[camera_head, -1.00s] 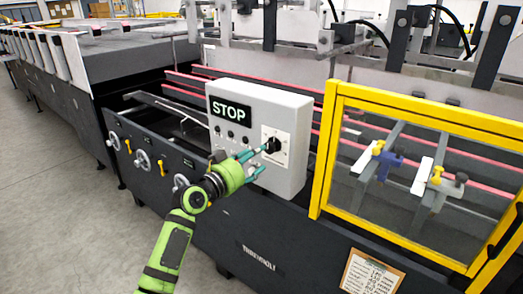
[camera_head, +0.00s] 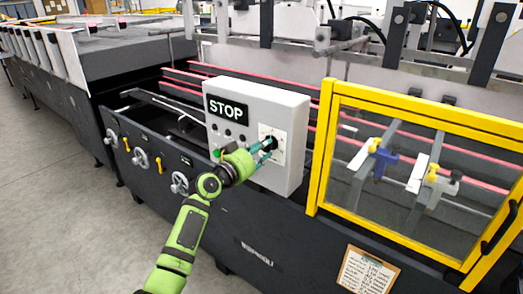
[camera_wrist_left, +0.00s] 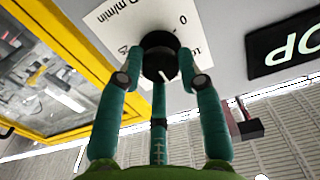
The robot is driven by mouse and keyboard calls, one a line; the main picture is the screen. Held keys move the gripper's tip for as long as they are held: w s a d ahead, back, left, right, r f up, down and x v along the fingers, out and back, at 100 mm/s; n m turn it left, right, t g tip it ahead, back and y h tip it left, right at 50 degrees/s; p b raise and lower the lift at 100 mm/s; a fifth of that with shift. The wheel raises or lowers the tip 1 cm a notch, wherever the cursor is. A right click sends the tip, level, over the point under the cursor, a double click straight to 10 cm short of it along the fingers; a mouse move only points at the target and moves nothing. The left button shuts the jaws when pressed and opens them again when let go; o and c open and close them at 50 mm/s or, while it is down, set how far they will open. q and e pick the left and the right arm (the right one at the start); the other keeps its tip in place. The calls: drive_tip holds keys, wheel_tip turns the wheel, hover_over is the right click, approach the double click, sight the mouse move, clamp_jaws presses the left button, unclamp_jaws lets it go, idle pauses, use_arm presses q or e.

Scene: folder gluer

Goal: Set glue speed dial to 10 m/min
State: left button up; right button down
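The glue speed dial (camera_head: 269,143) is a round black knob on a white label plate on the right side of the grey control box (camera_head: 291,104). In the left wrist view the dial (camera_wrist_left: 160,52) sits between the teal fingertips of my left gripper (camera_wrist_left: 162,58). Two fingers close in on its sides and a third reaches it from below. A white mark shows on the knob's lower edge. The scale is partly hidden; "m/min" and a "0" are legible, upside down. In the head view my left gripper (camera_head: 266,150) is at the dial. My right gripper is out of view.
A STOP display (camera_head: 228,109) and several small buttons are left of the dial, with a green button (camera_head: 217,153) near my gripper. A yellow-framed guard (camera_head: 322,150) stands to the right. A clipboard (camera_head: 368,270) hangs below it. Handwheels (camera_head: 180,183) line the machine's left front.

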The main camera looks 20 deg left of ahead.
use_arm(q)
drive_tip(key=shift+f+n, duration=0.2)
drive_tip(key=shift+n, duration=0.1)
drive_tip(key=shift+n, duration=0.8)
drive_tip(key=n, duration=0.3)
drive_tip(key=shift+d+f+n, duration=0.1)
drive_tip(key=shift+n, duration=0.2)
drive_tip(key=n+p, duration=0.1)
drive_tip(key=n, duration=0.4)
drive_tip(key=shift+d+n, duration=0.1)
drive_tip(key=shift+n, duration=0.3)
drive_tip(key=shift+f, duration=0.1)
drive_tip(key=o, duration=1.1)
drive_tip(key=shift+o, duration=0.2)
drive_tip(key=shift+r, duration=0.25)
